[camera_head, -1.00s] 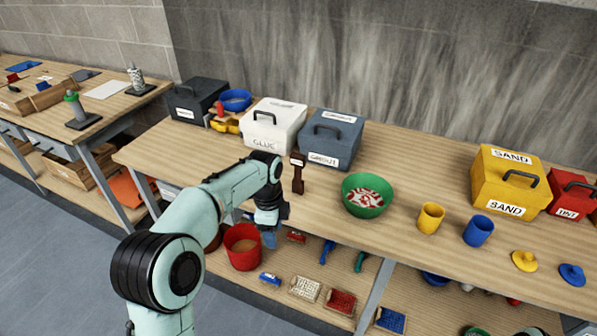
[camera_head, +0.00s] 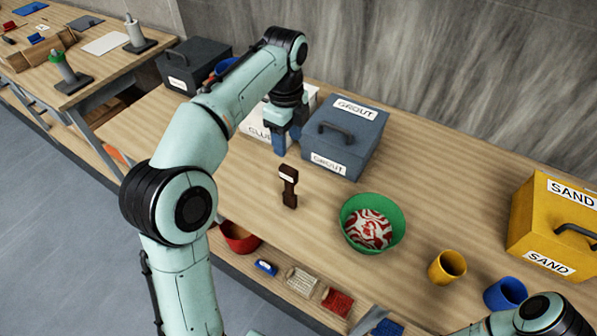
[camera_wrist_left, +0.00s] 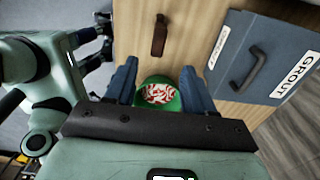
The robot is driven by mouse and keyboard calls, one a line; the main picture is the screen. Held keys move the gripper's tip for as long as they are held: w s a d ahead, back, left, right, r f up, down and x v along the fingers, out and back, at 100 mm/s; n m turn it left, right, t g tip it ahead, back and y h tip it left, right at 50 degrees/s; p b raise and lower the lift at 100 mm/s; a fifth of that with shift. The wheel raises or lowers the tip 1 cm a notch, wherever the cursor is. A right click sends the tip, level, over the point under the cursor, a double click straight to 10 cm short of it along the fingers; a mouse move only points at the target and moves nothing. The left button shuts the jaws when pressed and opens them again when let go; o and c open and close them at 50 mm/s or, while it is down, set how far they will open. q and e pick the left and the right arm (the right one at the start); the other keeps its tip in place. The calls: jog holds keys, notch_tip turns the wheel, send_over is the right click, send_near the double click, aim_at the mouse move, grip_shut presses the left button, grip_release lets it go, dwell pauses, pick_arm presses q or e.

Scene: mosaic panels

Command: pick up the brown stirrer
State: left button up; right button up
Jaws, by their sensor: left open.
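The blue-grey grout box (camera_head: 341,138) is close beside my left gripper. The white glue box (camera_head: 256,122) is partly hidden by my arm. A green bowl (camera_head: 391,206) with red-white contents stands right of the stirrer. A yellow cup (camera_head: 447,267) and blue cup (camera_head: 505,293) are farther right.

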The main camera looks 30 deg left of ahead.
aim_at(288, 169)
pick_arm(q)
jog(key=f, duration=0.2)
jog(key=f+b, duration=0.1)
jog(key=f, duration=0.2)
jog(key=f+b, duration=0.1)
jog(key=f, duration=0.2)
jog(key=shift+s+f, duration=0.15)
jog(key=shift+s, duration=0.25)
jog(key=f, duration=0.4)
jog(key=shift+w+f+b, duration=0.25)
jog(key=shift+f+b, duration=0.05)
jog(key=shift+b, duration=0.05)
pick_arm(e)
jog(key=s+f, duration=0.4)
jog(key=shift+s+g, duration=0.3)
pick_arm(q)
grip_shut()
